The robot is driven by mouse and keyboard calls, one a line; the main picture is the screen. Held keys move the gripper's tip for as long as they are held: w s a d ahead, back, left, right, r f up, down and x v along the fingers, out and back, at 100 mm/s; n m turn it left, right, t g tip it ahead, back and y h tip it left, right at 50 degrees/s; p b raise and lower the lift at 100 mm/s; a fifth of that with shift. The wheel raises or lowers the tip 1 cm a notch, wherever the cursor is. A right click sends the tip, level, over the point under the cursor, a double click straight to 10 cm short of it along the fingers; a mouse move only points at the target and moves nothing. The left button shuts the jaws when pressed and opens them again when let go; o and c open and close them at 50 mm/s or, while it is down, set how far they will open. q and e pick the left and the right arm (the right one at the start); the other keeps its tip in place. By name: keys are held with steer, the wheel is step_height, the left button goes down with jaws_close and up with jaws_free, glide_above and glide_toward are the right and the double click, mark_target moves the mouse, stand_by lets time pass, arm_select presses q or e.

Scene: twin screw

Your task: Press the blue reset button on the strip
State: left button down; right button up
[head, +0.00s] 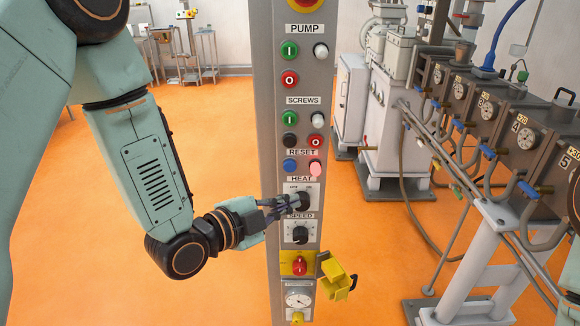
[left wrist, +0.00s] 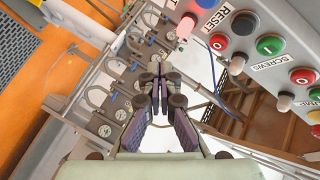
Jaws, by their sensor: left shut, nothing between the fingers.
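The control strip (head: 268,130) stands upright in the middle of the head view. The blue reset button (head: 289,167) is under the RESET label, left of a lit pink lamp (head: 315,169). In the left wrist view the blue button (left wrist: 206,3) is cut by the top edge, and the pink lamp (left wrist: 186,27) is beside it. My left gripper (head: 284,204) is shut and empty, below the blue button and level with the black HEAT knob (head: 304,202). In the left wrist view the gripper's fingertips (left wrist: 158,72) are together, left of the strip. My right gripper is out of view.
Above are PUMP and SCREWS buttons, including a red one (head: 290,79). Below are a SPEED knob (head: 300,235), a red knob (head: 299,266) and an open yellow cover (head: 337,276) jutting right. A machine with gauges (head: 527,138) stands at right.

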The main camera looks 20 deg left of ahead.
mark_target(290, 166)
arm_select(q)
steer(key=shift+w+a, duration=0.4)
steer(key=shift+w, duration=1.05)
steer(key=shift+w+a, duration=0.4)
steer(key=shift+w, duration=1.05)
steer(key=shift+w+a, duration=0.4)
steer(key=shift+w, duration=1.05)
steer(key=shift+a+f, duration=0.1)
steer(key=shift+a, duration=0.2)
steer(key=shift+d, duration=0.25)
steer(key=shift+a, duration=0.25)
